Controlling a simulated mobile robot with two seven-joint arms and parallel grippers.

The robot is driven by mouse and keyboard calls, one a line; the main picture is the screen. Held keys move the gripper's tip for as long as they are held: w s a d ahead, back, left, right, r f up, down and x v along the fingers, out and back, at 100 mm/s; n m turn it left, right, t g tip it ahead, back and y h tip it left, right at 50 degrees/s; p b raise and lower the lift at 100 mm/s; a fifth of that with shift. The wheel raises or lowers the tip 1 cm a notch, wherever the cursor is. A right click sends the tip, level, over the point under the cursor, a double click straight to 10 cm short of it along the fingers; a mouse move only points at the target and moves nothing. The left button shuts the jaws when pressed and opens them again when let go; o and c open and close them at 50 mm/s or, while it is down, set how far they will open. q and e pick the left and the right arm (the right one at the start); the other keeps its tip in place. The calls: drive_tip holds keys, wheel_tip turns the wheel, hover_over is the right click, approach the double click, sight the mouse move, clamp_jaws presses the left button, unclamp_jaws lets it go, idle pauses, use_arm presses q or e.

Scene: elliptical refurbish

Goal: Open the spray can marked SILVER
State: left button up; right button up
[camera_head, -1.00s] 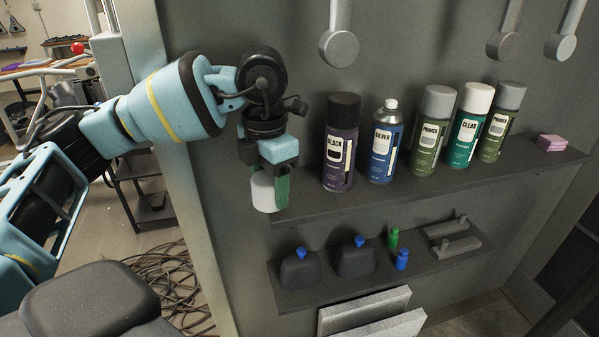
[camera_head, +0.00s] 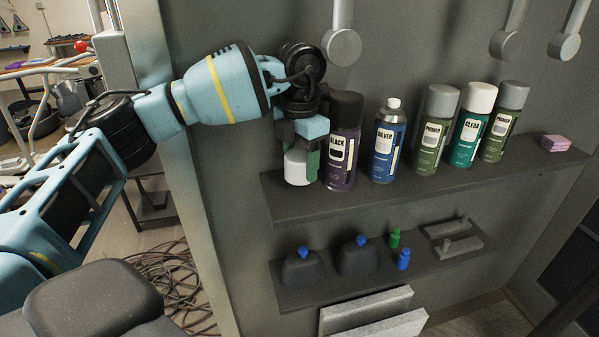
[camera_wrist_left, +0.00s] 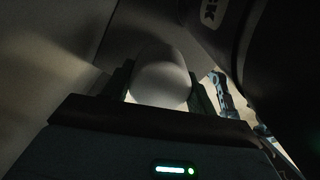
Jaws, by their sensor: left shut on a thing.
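The blue SILVER can (camera_head: 386,150) stands upright on the upper shelf, between the BLACK can and a PRIMER can. Its top is bare, with the pale nozzle (camera_head: 393,104) showing and no cap on it. My left gripper (camera_head: 302,165) is shut on a whitish rounded cap (camera_head: 297,168) at the shelf's left end, just left of the BLACK can. The cap also shows between the fingers in the left wrist view (camera_wrist_left: 160,80). I cannot tell whether the cap touches the shelf. My right gripper is not in view.
The dark BLACK can (camera_head: 341,150) is close beside my left gripper. A PRIMER can (camera_head: 433,140), the CLEAR can (camera_head: 470,135) and another PRIMER can (camera_head: 504,130) stand to the right. The upper shelf (camera_head: 330,205) has a clear front strip. Metal tools hang above.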

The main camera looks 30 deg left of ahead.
sight(300, 189)
use_arm(q)
drive_tip(key=shift+f, duration=1.5)
drive_tip(key=shift+f, duration=0.15)
drive_tip(key=o, duration=1.1)
wheel_tip(300, 189, up, 12)
drive_tip(key=shift+r, duration=0.2)
